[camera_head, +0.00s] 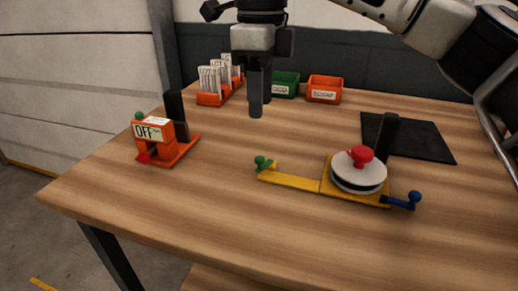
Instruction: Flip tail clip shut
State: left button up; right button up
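A yellow fixture (290,181) lies on the table, with a white round disc (358,175) and red knob (361,155) at its right part. A small green clip (264,163) with knobs sits at the left end of its narrow strip. A blue lever with a round knob (414,198) sticks out at its right end. No label shows which one is the tail clip. My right gripper (257,112) points down above the table, behind and apart from the green clip. Its fingers overlap in this view, so their opening is unclear. My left gripper is out of view.
An orange stand (168,150) with an OFF sign (149,132) is at the left. Orange racks of white cards (212,80), a green bin (285,84) and an orange bin (324,90) stand at the back. A black mat (425,140) lies at the right. The front table is clear.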

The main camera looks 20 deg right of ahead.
aim_at(260, 158)
notch_tip(260, 158, down, 11)
jog(key=shift+w+r+b, duration=0.1)
jog(key=shift+r+b, duration=0.1)
jog(key=shift+b, duration=0.1)
grip_shut()
